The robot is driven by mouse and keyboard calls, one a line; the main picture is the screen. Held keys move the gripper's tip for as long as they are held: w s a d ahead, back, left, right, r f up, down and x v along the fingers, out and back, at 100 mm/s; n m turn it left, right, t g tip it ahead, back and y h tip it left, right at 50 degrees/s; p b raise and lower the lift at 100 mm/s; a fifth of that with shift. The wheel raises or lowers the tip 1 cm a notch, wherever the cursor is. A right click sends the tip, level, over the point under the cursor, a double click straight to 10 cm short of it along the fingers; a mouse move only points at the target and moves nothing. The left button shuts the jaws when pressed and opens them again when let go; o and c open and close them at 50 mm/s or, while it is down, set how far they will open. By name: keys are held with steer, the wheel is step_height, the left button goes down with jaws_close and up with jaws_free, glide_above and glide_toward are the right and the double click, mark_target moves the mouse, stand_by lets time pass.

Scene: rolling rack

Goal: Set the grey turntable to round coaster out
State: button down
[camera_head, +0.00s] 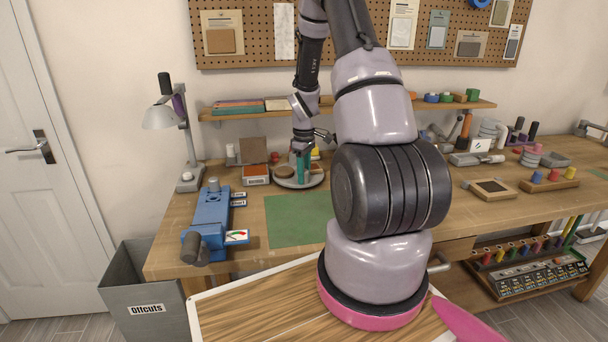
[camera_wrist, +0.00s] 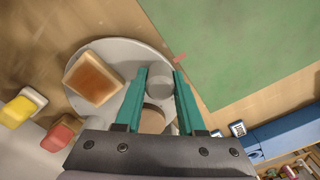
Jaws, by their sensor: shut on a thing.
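The grey turntable (camera_head: 311,184) is a round disc on the bench behind the green mat; the wrist view shows its rim (camera_wrist: 112,43) too. My gripper (camera_head: 303,177) points down over it. In the wrist view its teal fingers (camera_wrist: 160,80) are shut on a short grey knob (camera_wrist: 160,88) near the rim on the mat side. A round brown coaster (camera_head: 284,171) lies on the disc's left; in the wrist view this coaster (camera_wrist: 153,119) is partly hidden behind the gripper. A square pale block with an orange-brown top (camera_wrist: 94,80) sits on the disc away from the coaster.
The green mat (camera_head: 298,221) lies flat in front of the turntable. A white and orange box (camera_head: 256,175) is close at the disc's left. Yellow (camera_wrist: 20,107) and red (camera_wrist: 60,135) pieces stand just off the disc.

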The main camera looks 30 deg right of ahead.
mark_target(319, 166)
steer(key=shift+d, duration=0.2)
stand_by(0.6)
steer(key=shift+d+n, duration=0.6)
steer(key=shift+n, duration=0.4)
steer(key=shift+d+n, duration=0.6)
steer(key=shift+n, duration=0.4)
steer(key=shift+w+d+n, duration=0.25)
steer(key=shift+d+n, duration=0.4)
steer(key=shift+n, duration=0.4)
steer(key=shift+w+d+n, duration=0.25)
steer(key=shift+d+n, duration=0.4)
steer(key=shift+n, duration=0.4)
steer(key=shift+w+d+n, duration=0.5)
steer(key=shift+d+n, duration=0.05)
steer(key=shift+n, duration=0.55)
steer(key=shift+w+d+n, duration=0.45)
steer(key=shift+d+n, duration=0.05)
steer(key=shift+n, duration=0.6)
steer(key=shift+w+d+n, duration=0.35)
steer(key=shift+w+n, duration=0.25)
steer(key=shift+n, duration=0.45)
steer(key=shift+w+d+n, duration=0.3)
steer(key=shift+w+n, duration=0.3)
steer(key=shift+n, duration=0.45)
steer(key=shift+w, duration=0.1)
steer(key=shift+r, duration=0.1)
steer(key=c, duration=0.5)
jaws_free()
